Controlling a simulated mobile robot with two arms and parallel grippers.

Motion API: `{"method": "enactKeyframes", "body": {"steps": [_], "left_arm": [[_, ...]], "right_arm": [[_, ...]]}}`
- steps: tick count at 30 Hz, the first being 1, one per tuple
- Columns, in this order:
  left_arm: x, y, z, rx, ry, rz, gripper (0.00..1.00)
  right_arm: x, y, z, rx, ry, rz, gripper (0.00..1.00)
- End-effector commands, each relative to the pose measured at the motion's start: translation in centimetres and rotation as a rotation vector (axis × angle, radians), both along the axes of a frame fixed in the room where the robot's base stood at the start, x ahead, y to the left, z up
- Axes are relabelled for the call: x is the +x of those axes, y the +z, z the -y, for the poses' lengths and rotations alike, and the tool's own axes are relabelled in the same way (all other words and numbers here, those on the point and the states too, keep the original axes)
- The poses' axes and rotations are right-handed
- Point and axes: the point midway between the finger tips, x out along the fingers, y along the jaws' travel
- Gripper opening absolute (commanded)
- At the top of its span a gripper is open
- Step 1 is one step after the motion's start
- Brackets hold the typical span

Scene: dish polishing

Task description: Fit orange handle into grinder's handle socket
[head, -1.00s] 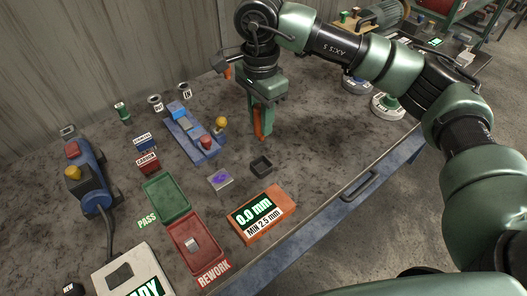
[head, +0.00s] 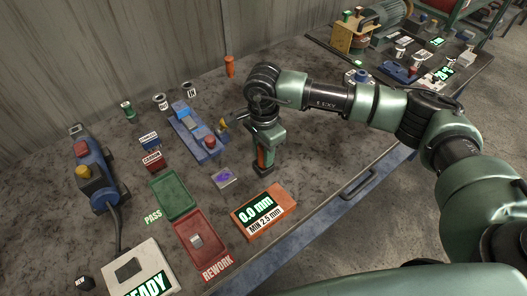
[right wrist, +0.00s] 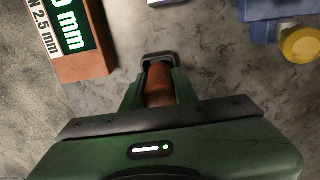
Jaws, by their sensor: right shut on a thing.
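My right gripper (head: 263,160) is shut on an upright orange cylinder (head: 261,156), which looks like the orange handle. Its lower end is at a small square black holder (head: 263,171) on the bench. In the right wrist view, the fingers (right wrist: 158,90) grip the cylinder (right wrist: 159,74), and its far end overlaps the black holder (right wrist: 159,56). I cannot tell how deep it sits. The blue grinder (head: 98,178), with red and yellow knobs, lies at the left. Another orange upright piece (head: 229,66) stands at the back. My left gripper is not in view.
The orange gauge box (head: 265,211) lies close in front of the held piece. A blue fixture (head: 197,137), green tray (head: 174,196), red tray (head: 199,239) and a white READY box (head: 137,271) stand left of it. The bench right of my gripper is mostly clear.

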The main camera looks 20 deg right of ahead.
Motion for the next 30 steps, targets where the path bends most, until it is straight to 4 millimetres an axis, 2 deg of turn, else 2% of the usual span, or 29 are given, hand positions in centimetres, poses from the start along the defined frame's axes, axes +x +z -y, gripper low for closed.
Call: {"method": "enactKeyframes", "body": {"steps": [5, 6, 8, 21, 26, 30], "left_arm": [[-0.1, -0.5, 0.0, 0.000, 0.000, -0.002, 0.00], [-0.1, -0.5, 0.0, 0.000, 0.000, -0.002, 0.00], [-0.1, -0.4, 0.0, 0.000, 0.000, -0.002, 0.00], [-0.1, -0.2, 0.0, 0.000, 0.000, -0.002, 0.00], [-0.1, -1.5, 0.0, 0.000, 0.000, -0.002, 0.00], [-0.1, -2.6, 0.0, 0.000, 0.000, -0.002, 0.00]], "right_arm": [[0.0, -0.4, 0.0, 0.000, 0.000, 0.001, 0.00], [0.0, -0.3, 0.0, 0.000, 0.000, 0.000, 0.34], [0.0, -0.2, 0.0, 0.000, 0.000, 0.000, 0.50], [0.1, 0.4, 0.0, 0.001, 0.000, 0.002, 0.50], [0.2, 3.0, -0.1, 0.002, 0.002, 0.006, 0.50], [0.1, 6.2, 0.0, 0.001, 0.001, 0.006, 0.50]]}}
